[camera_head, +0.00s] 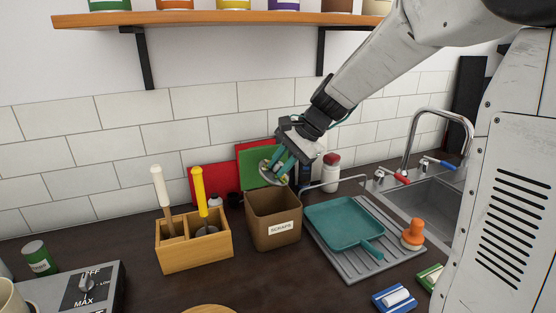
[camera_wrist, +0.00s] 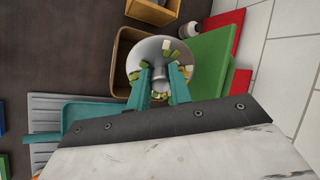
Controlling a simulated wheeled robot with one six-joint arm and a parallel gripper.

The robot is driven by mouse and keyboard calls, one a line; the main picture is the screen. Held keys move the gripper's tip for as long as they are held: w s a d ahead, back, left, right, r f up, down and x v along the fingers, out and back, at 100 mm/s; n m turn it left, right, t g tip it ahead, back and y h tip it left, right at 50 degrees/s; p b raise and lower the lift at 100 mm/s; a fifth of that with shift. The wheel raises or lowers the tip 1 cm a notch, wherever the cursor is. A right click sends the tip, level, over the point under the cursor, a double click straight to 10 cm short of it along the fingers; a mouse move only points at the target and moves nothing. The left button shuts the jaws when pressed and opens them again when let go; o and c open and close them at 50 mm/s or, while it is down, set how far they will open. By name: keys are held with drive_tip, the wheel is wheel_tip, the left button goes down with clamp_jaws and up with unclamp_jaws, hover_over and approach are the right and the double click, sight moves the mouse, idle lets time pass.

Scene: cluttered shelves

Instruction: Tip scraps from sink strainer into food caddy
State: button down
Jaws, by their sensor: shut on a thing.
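My gripper (camera_head: 283,163) is shut on the metal sink strainer (camera_head: 267,172) and holds it above the brown food caddy (camera_head: 273,229), which is labelled SCRAPS. The strainer is tilted in the head view. In the wrist view the round strainer (camera_wrist: 141,50) sits between the teal fingers (camera_wrist: 160,76) of my gripper, and green and yellowish scraps (camera_wrist: 175,47) show in it. The caddy (camera_wrist: 119,50) is partly hidden behind the strainer there. The caddy's inside is mostly out of sight.
A wooden utensil holder (camera_head: 195,247) stands left of the caddy. A drying rack (camera_head: 350,268) with a teal pan (camera_head: 340,221) is to the right, beside the sink (camera_head: 432,203). Green and red boards (camera_head: 219,181) lean on the wall behind. A shelf (camera_head: 220,19) runs above.

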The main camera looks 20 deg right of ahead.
sight(287, 181)
drive_tip(key=t+y, duration=0.1)
drive_tip(key=f+t+y, duration=0.1)
drive_tip(key=y, duration=0.1)
drive_tip(key=d+f+y, duration=0.1)
drive_tip(key=y, duration=0.1)
drive_tip(key=shift+s+d+f+t, duration=0.1)
drive_tip(key=shift+s+t, duration=0.25)
drive_tip(key=shift+t, duration=0.05)
drive_tip(key=shift+f+t+y, duration=0.65)
drive_tip(key=shift+t+y, duration=0.05)
drive_tip(key=shift+y, duration=0.5)
drive_tip(key=y, duration=0.1)
drive_tip(key=f+t+y, duration=0.1)
drive_tip(key=t+y, duration=0.1)
drive_tip(key=y, duration=0.1)
drive_tip(key=shift+d+f, duration=0.1)
drive_tip(key=shift+f, duration=0.15)
drive_tip(key=shift+s+t+y, duration=0.15)
drive_tip(key=shift+t+y, duration=0.15)
drive_tip(key=shift+t, duration=0.1)
